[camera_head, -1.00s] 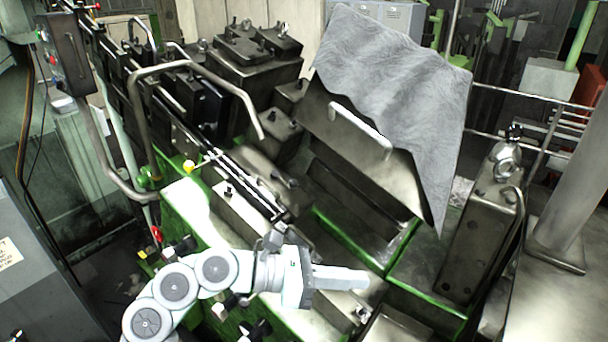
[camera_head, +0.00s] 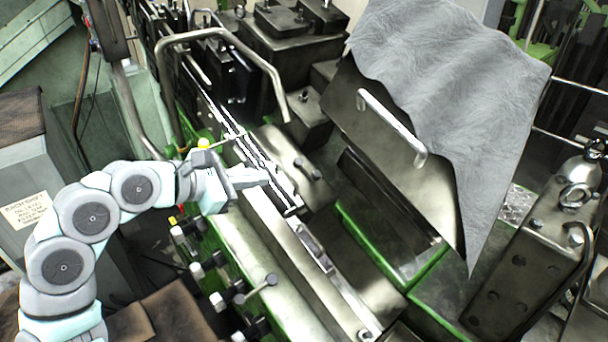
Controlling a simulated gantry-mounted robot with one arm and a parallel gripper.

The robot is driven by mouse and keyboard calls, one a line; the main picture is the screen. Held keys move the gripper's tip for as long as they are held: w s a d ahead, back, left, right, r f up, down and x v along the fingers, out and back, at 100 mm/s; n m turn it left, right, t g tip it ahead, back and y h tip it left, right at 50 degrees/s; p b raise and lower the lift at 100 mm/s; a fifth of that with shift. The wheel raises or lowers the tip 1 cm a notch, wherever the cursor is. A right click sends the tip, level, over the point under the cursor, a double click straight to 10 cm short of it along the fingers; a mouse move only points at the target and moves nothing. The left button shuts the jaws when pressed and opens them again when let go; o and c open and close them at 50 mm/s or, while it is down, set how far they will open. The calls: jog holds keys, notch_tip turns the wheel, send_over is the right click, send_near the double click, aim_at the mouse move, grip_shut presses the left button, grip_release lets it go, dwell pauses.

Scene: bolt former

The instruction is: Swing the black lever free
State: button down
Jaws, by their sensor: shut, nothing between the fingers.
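My gripper (camera_head: 262,177) is shut and empty. Several short black levers or clamps (camera_head: 182,232) with pale ends line the green front side of the machine, below and right of my wrist. One grey rod with a round end (camera_head: 268,281) sticks out among them. I cannot tell which of these is the black lever, and my arm may hide part of that side.
A bent tube rail (camera_head: 225,42) arches above my gripper. A tilted metal guard (camera_head: 375,160) with a handle (camera_head: 392,128), draped with a grey sheet (camera_head: 455,110), stands to the right. A grey cabinet (camera_head: 28,165) is at the left. A bare metal ledge (camera_head: 255,240) runs below the gripper.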

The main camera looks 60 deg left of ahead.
aim_at(313, 175)
jog(key=p+x, duration=0.5)
jog(key=x, duration=0.8)
jog(key=shift+d+r, duration=0.1)
jog(key=shift+r, duration=0.15)
jog(key=shift+w+f, duration=0.3)
